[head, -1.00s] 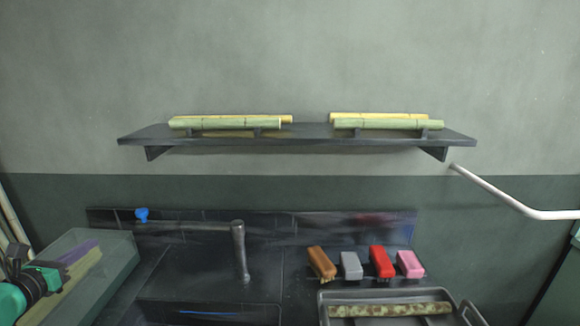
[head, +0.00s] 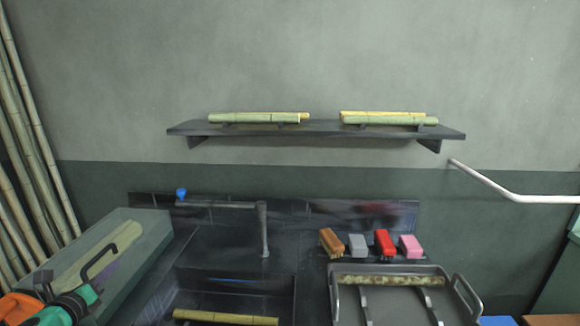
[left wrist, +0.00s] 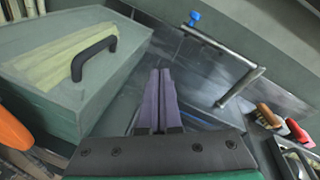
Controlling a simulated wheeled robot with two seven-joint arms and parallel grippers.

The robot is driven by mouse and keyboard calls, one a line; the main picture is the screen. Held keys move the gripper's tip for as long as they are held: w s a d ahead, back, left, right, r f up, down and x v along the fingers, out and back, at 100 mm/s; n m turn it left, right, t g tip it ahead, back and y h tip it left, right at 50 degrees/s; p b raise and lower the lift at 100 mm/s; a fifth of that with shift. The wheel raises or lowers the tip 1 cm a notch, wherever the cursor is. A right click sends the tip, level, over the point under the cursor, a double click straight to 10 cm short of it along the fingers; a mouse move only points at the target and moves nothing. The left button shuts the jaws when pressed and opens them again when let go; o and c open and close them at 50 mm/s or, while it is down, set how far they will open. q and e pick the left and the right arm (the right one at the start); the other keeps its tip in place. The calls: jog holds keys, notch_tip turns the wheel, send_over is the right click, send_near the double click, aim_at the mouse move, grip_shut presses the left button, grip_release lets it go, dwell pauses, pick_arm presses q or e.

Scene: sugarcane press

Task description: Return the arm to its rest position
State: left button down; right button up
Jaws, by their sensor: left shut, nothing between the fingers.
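My left gripper (head: 106,268) is at the lower left of the head view, in front of a grey-green box with a black handle (head: 112,246). In the left wrist view its purple fingers (left wrist: 160,75) are together and hold nothing. They point past the right side of the box (left wrist: 52,105) toward the dark counter and sink. My green and orange arm parts show at the lower left corner of the head view. My right gripper is not in view.
A sink with a tap (head: 263,230) is in the middle. Several brushes (head: 358,245) stand to its right, behind a metal tray (head: 335,300) holding a mottled cane piece (head: 390,281). A wall shelf (head: 320,131) bears green and yellow canes. Tall poles (head: 30,150) lean at the left.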

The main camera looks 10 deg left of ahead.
pick_arm(q)
jog(key=s+d+f+n+g+y, duration=0.1)
jog(key=s+d+f+n+g, duration=0.55)
jog(key=d+f+n, duration=0.7)
jog(key=s+d+f+n+g+h, duration=0.25)
jog(key=s+d+n, duration=0.3)
jog(key=d, duration=0.45)
jog(key=s+d+f+n+g+h, duration=0.1)
jog(key=s+d+n+g+h, duration=0.25)
jog(key=d+n, duration=0.4)
jog(key=s+d+f+m, duration=0.1)
jog(key=s+f, duration=0.1)
jog(key=f, duration=1)
jog(key=s+f+m, duration=0.1)
jog(key=s+f, duration=0.1)
jog(key=f, duration=1)
jog(key=s+a+f+g, duration=0.2)
jog(key=s+a+f, duration=0.1)
jog(key=s+f, duration=1)
jog(key=s, duration=0.3)
jog(key=shift+f, duration=0.3)
